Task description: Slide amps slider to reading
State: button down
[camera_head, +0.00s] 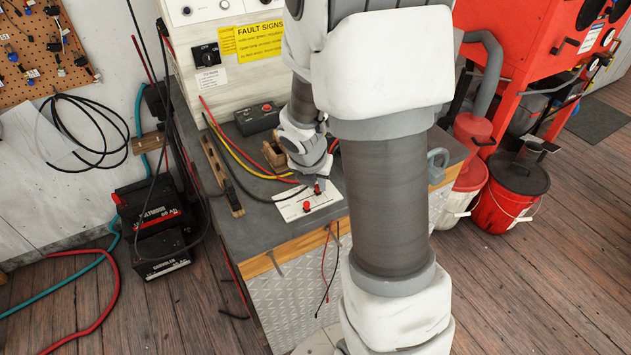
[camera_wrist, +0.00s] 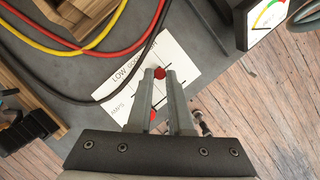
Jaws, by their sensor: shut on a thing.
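A white card (camera_head: 322,200) with printed lines lies near the front edge of the grey bench top. It also shows in the wrist view (camera_wrist: 185,62) with "LOW" printed on it. My gripper (camera_wrist: 160,74) is shut on a red slider knob (camera_wrist: 159,72) on this card, its fingertips on either side of it. A second red knob (camera_wrist: 153,115) shows between the fingers, nearer the palm. In the head view, my gripper (camera_head: 317,181) is over the card, with one red knob (camera_head: 306,206) clear of it. I cannot read which knob is the amps slider.
Red, yellow and black cables (camera_wrist: 85,47) lie on the bench beside the card. A meter (camera_wrist: 268,14) with a coloured dial is at the wrist view's upper right. A wooden rack (camera_head: 220,172) and a dark box (camera_head: 257,118) stand on the bench (camera_head: 262,222).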

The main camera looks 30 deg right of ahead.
jog(key=shift+d+r+p, duration=0.15)
jog(key=shift+d+p, duration=0.4)
jog(key=shift+d, duration=0.35)
jog(key=c, duration=0.8)
grip_release()
jog(key=p+v, duration=0.7)
jog(key=v, duration=1)
jog(key=shift+r, duration=0.1)
